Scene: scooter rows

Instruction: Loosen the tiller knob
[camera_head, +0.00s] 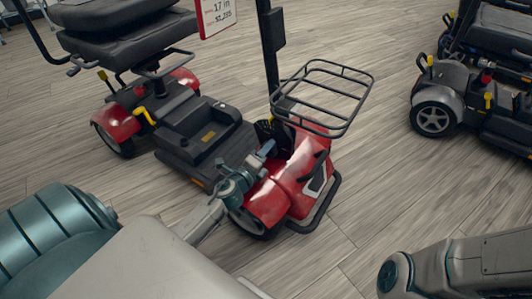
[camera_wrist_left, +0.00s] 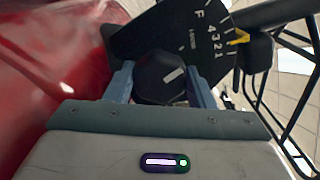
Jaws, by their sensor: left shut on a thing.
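The red scooter (camera_head: 290,180) stands in the middle of the head view, with its upright black tiller post (camera_head: 269,75) rising from the front. My left gripper (camera_head: 266,150) reaches in low beside the tiller, at the red front body. In the left wrist view, a dark faceted knob (camera_wrist_left: 158,78) with a white mark sits between the two fingers of my left gripper (camera_wrist_left: 160,88), which are shut on its sides. In the head view the knob is too small to make out. My right gripper is not in view.
Behind the knob is a black plate (camera_wrist_left: 205,30) with an F, numbers and a yellow pointer (camera_wrist_left: 238,38). A wire basket (camera_head: 325,95) overhangs the scooter's front. The black seat (camera_head: 120,35) is at the upper left. A grey scooter (camera_head: 445,105) stands right. Wooden floor between is clear.

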